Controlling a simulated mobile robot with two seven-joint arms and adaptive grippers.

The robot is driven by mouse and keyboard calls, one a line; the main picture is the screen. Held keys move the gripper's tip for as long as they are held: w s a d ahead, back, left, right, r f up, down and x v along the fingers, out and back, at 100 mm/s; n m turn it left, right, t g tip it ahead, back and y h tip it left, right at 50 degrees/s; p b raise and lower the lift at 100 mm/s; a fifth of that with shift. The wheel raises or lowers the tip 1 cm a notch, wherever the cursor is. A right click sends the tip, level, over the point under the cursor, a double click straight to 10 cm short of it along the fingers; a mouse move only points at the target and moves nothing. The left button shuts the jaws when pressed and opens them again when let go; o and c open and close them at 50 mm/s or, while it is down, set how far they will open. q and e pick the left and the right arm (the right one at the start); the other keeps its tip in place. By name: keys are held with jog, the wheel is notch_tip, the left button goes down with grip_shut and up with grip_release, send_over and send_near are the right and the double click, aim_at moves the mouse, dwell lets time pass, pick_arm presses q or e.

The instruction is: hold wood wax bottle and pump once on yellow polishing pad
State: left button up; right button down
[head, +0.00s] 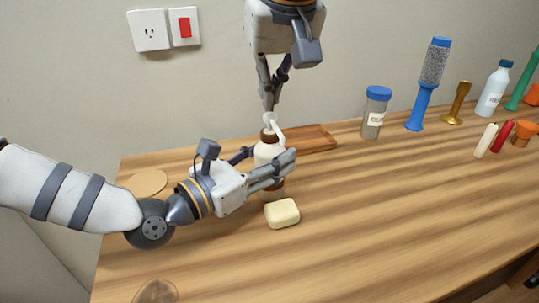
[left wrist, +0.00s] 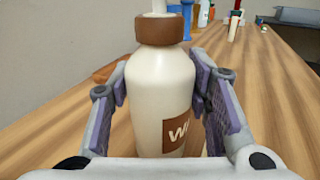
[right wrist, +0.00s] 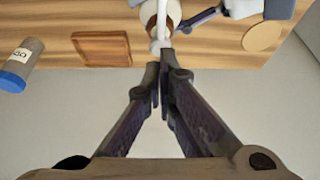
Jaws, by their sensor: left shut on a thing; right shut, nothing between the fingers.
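The wood wax bottle (head: 267,152) is cream with a brown collar and a white pump head (head: 269,119). It stands upright on the table, and its brown label shows in the left wrist view (left wrist: 160,90). My left gripper (head: 278,170) is shut around the bottle's body from the side. My right gripper (head: 268,107) points down with its fingers together and empty, right at the top of the pump head; I cannot tell if they touch. In the right wrist view its fingertips (right wrist: 157,66) are beside the pump. The yellow polishing pad (head: 282,213) lies on the table just in front of the bottle.
A wooden tray (head: 327,145) lies behind the bottle. A round wooden disc (head: 147,182) lies at the left. The table's front middle is clear.

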notch_tip(320, 180, up, 6)
dwell(0.6)
dwell(1.7)
pick_arm(q)
jog(key=o, duration=1.4)
